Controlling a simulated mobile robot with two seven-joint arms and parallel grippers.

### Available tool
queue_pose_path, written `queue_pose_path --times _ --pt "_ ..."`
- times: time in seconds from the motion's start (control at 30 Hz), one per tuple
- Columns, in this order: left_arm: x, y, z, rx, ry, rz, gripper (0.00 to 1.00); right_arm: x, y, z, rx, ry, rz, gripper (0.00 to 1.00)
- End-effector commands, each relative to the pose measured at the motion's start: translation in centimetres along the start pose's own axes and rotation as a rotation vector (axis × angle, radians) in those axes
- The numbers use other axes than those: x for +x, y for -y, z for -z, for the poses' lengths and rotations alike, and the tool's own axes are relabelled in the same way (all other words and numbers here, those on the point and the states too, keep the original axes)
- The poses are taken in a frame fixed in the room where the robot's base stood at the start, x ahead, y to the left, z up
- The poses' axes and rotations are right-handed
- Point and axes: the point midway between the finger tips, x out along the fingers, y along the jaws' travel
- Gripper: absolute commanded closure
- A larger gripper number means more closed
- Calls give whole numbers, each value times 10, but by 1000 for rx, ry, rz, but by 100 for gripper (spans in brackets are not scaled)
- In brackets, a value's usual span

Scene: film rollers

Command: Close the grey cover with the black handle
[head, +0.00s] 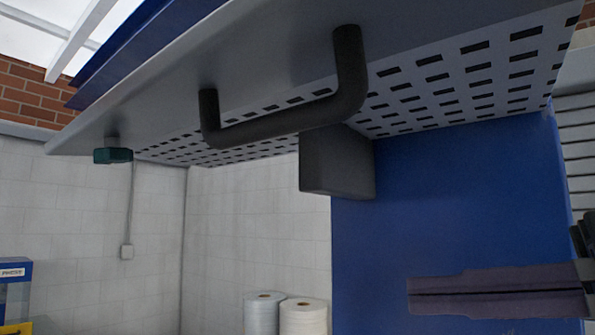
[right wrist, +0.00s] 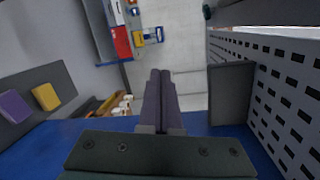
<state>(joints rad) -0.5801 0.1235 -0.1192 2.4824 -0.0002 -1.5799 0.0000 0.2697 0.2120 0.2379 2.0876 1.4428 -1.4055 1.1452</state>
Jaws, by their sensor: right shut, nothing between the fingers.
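The grey cover (head: 150,118) is raised overhead in the head view, with its slotted underside tilted toward the back. Its black handle (head: 270,128), a U-shaped bar, hangs from the front edge. My left gripper is not in view.
A dark box (head: 337,163) sits under the cover, beside a blue panel (head: 450,210). White rolls (head: 303,316) stand low at the back. The space left of my right gripper, below the handle, looks open. A purple and a yellow block (right wrist: 45,97) show at left in the wrist view.

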Motion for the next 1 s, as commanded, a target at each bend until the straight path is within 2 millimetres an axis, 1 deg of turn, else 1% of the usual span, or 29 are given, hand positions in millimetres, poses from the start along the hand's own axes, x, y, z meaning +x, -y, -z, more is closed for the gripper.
queue_pose_path --times 0.03,0.1,0.2,0.27,0.37,0.47,0.7,0.77,0.83,1.0 --pt "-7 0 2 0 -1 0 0 -6 31 -7 43 45 61 100" --pt "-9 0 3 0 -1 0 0 -12 54 -14 94 98 115 100" --pt "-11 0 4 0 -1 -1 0 -15 70 -20 132 140 152 100" --pt "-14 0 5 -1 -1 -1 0 -12 73 -22 139 148 158 100" --pt "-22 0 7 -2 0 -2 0 0 76 -24 141 150 158 100" --pt "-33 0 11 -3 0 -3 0 18 81 -28 142 151 157 100" --pt "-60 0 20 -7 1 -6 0 70 90 -35 143 150 157 100" --pt "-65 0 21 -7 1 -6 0 82 91 -37 141 150 155 100" --pt "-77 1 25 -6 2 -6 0 83 94 -48 139 148 154 100" --pt "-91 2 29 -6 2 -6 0 84 93 -67 138 146 152 100"
